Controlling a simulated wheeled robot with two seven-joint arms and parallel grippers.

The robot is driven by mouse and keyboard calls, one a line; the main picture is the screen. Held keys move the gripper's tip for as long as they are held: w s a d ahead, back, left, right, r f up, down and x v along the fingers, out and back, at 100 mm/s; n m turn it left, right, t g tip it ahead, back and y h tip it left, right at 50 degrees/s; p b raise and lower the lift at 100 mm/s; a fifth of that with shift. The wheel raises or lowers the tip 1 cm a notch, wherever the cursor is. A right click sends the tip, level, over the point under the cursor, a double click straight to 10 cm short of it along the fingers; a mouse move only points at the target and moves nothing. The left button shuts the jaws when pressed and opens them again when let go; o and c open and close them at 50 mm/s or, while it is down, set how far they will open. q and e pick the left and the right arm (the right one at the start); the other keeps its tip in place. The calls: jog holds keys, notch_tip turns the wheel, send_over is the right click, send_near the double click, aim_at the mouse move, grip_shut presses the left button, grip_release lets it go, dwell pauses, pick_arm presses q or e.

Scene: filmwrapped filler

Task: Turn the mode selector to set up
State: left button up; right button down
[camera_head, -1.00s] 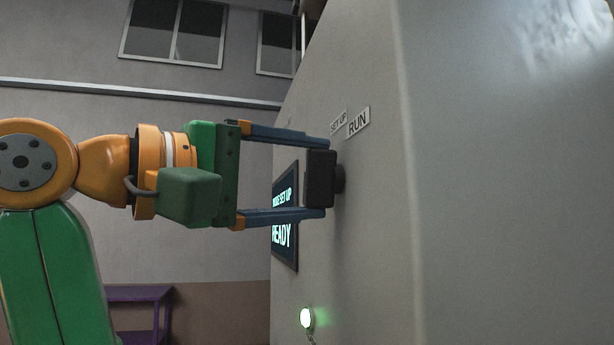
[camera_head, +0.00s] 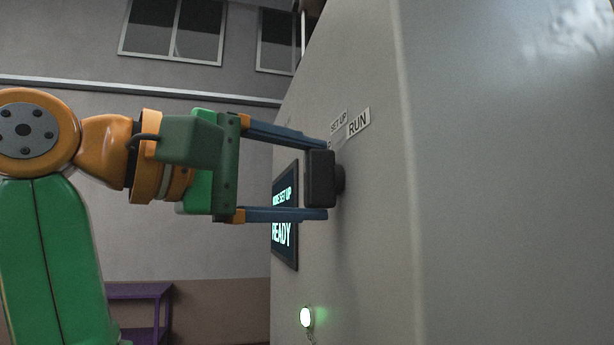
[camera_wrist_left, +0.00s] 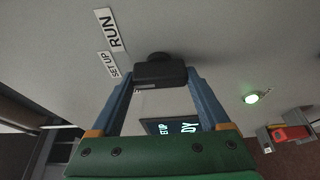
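The mode selector (camera_head: 320,178) is a black knob on the grey cabinet wall, under the SET UP label (camera_head: 339,122) and the RUN label (camera_head: 358,122). The dark display (camera_head: 285,222) below it shows SET UP and READY. My left gripper (camera_head: 328,180) has one blue finger above the knob and one below it. The knob's pointer mark is not visible. My right gripper is not in view.
The grey cabinet (camera_head: 370,250) fills the right side. A green lamp (camera_head: 306,317) glows low on its wall. A purple table (camera_head: 140,292) stands at the lower left by the back wall. The space left of the cabinet is otherwise clear.

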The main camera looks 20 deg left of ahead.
pick_arm(q)
jog(key=shift+o, duration=1.3)
jog(key=shift+a, duration=0.1)
jog(key=shift+s+a, duration=0.1)
jog(key=shift+a, duration=0.05)
